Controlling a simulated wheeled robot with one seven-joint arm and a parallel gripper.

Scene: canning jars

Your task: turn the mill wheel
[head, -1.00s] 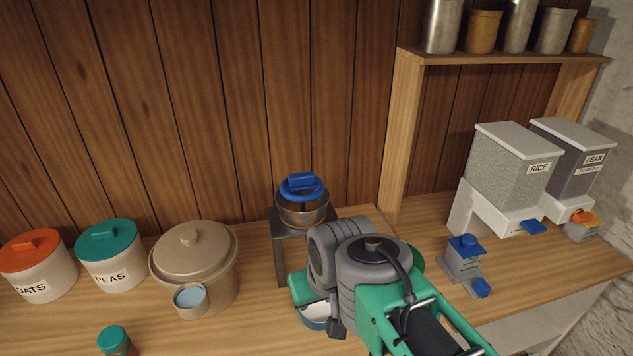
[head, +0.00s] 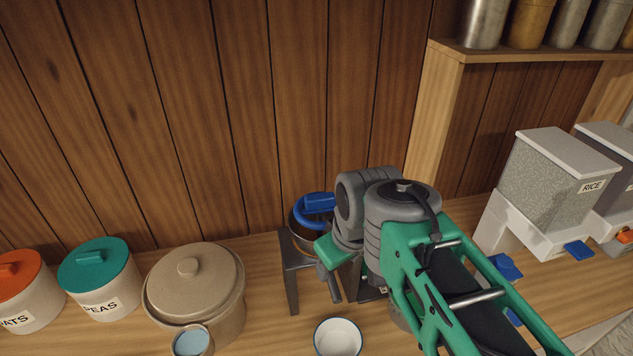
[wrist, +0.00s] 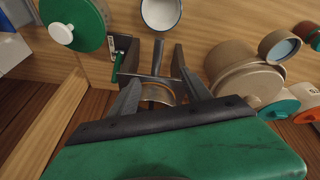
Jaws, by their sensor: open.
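The mill has a blue wheel (head: 302,217) on top of a metal hopper on a dark stand (head: 291,275). It stands against the plank wall in the head view, and my arm partly covers its right side. My gripper (wrist: 158,78) is open, its two dark fingers spread in the wrist view. The mill's metal hopper (wrist: 158,96) shows between and beyond the fingers there. In the head view the green gripper body sits at the mill's right side, overlapping the wheel's edge. I cannot tell whether it touches. The blue wheel is not visible in the wrist view.
A white bowl (head: 338,338) sits in front of the mill. A beige lidded crock (head: 192,285) and teal-lidded PEAS jar (head: 98,280) stand left. A green lid (wrist: 75,25) shows in the wrist view.

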